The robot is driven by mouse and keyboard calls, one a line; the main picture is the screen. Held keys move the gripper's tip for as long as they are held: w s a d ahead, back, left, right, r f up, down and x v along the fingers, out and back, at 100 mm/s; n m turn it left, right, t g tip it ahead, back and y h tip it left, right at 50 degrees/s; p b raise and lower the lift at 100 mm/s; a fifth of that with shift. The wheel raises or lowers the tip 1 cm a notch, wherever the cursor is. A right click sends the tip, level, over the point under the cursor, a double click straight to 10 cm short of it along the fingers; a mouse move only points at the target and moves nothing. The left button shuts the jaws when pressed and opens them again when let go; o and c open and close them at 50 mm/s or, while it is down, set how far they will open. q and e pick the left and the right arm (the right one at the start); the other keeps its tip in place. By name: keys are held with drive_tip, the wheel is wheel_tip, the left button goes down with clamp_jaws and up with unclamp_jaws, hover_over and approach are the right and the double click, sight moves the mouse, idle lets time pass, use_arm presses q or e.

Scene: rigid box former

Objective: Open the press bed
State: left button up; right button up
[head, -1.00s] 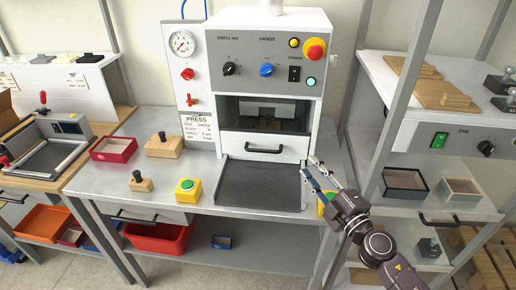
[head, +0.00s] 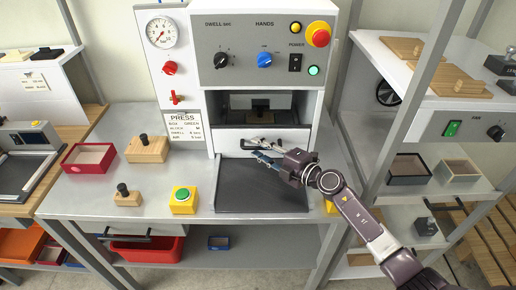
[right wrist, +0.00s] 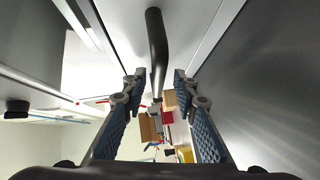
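The press (head: 262,60) stands at the back of the bench. Its white bed front (head: 225,139) closes the lower part of the press opening, with a dark plate (head: 258,190) lying on the bench before it. The black bar handle (right wrist: 156,45) on the bed front shows in the right wrist view between the two finger pads. My right gripper (head: 258,152) is open around the handle, and its pads (right wrist: 157,102) stand apart from the bar on both sides. Its fingers partly hide the handle in the head view. My left gripper is not in view.
A yellow box with a green button (head: 182,200) stands left of the dark plate. Wooden blocks with black knobs (head: 147,149) and a red tray (head: 88,158) lie further left. A shelf post (head: 415,90) rises close to my right arm.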

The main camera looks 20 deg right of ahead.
drive_tip(key=shift+w+a, duration=0.15)
drive_tip(key=shift+w, duration=0.15)
drive_tip(key=shift+s+r, duration=0.15)
drive_tip(key=shift+s, duration=0.05)
drive_tip(key=shift+w, duration=0.1)
clamp_jaws()
